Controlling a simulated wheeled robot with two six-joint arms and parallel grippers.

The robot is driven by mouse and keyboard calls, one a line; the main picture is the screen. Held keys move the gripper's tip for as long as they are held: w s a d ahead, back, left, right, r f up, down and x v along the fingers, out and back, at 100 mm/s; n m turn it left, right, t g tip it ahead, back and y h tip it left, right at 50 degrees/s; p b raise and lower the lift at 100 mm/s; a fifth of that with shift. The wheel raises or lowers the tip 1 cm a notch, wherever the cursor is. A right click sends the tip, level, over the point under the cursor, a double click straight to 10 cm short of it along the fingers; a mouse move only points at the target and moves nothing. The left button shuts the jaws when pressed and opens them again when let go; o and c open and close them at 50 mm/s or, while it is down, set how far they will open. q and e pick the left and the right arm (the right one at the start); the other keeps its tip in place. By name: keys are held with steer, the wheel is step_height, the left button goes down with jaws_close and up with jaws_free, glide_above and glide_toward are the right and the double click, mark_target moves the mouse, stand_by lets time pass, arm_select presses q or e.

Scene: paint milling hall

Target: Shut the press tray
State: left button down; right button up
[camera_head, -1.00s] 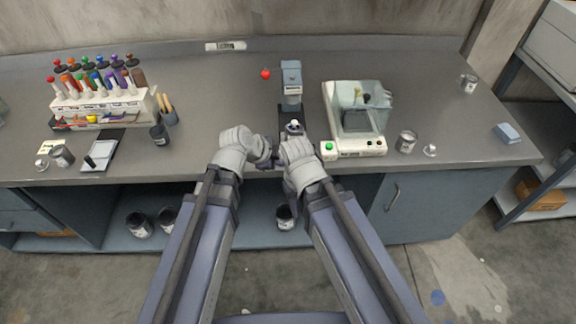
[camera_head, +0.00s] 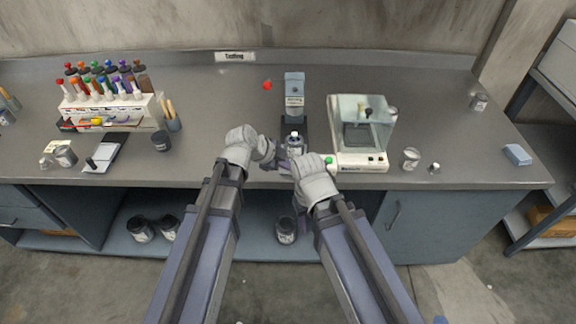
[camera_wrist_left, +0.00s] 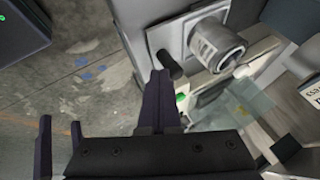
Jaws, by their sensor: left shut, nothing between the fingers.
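The press (camera_head: 294,88) is a blue-grey upright on a dark base at the middle of the bench. A jar (camera_head: 294,143) stands in front of its column. In the left wrist view the jar (camera_wrist_left: 217,47) sits upright on the pale plate of the tray (camera_wrist_left: 160,36), which has a black knob (camera_wrist_left: 168,64) at its edge. My left gripper (camera_head: 272,160) is shut and empty; its fingertips (camera_wrist_left: 160,78) are close to the knob, contact unclear. My right gripper (camera_head: 287,168) is just right of it, its fingers mostly hidden by its wrist.
A balance with a clear cover (camera_head: 360,125) stands close to the right of the press. A rack of coloured bottles (camera_head: 112,105) and a small dark pot (camera_head: 161,140) are to the left. A red ball (camera_head: 267,85) lies behind. Bench between pot and press is clear.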

mark_target(287, 139)
arm_select(q)
steer(key=w, duration=1)
steer(key=shift+w, duration=0.35)
arm_select(e)
steer(key=shift+s, duration=0.1)
arm_select(q)
steer(key=shift+s, duration=0.1)
